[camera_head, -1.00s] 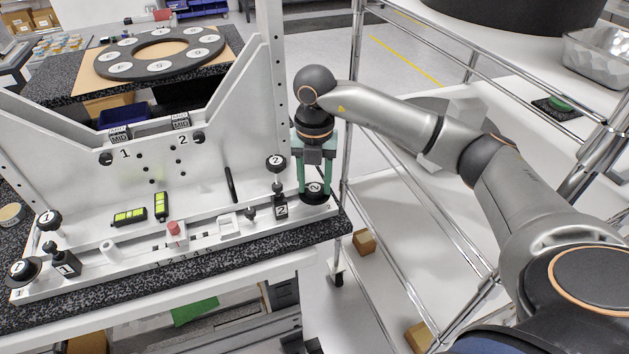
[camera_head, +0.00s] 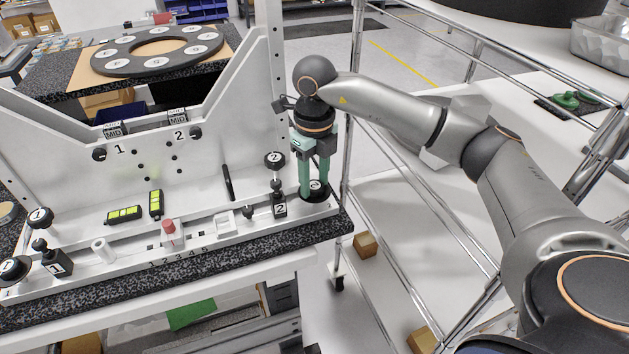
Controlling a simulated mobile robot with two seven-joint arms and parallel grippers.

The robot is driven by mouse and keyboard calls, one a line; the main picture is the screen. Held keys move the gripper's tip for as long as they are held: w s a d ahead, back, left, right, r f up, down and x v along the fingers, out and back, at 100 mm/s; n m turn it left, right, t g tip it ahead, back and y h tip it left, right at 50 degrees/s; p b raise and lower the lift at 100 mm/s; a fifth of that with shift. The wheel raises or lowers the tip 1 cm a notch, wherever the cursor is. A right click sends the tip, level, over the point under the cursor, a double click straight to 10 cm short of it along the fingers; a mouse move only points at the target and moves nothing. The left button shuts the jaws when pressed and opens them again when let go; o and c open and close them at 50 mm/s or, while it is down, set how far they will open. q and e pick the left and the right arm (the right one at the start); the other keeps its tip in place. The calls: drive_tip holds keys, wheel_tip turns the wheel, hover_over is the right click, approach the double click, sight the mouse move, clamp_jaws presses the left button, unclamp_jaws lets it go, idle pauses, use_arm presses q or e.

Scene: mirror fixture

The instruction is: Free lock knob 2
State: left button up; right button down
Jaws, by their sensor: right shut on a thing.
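Lock knob 2 (camera_head: 320,195) is a black round knob with a white label at the right end of the fixture's base rail. My right gripper (camera_head: 312,188) points straight down over it, with its green fingers shut on the knob. The fingers hide part of the knob and its label. The fixture (camera_head: 205,165) is a pale upright plate with a base rail on a speckled dark slab. My left gripper is out of view.
Another black knob marked 2 (camera_head: 274,159) and a black clamp block marked 2 (camera_head: 279,208) stand just left of my right gripper. A metal post (camera_head: 275,60) rises close behind it. A wire shelf rack (camera_head: 440,215) stands to the right, under my right arm.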

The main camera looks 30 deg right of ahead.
sight(314, 185)
drive_tip(key=n+b, duration=0.1)
drive_tip(key=n, duration=0.3)
drive_tip(key=shift+n, duration=0.3)
drive_tip(key=shift+n+b, duration=0.5)
drive_tip(key=shift+n, duration=1.8)
drive_tip(key=shift+c, duration=1.7)
unclamp_jaws()
wheel_tip(314, 185, up, 8)
drive_tip(key=shift+f, duration=0.2)
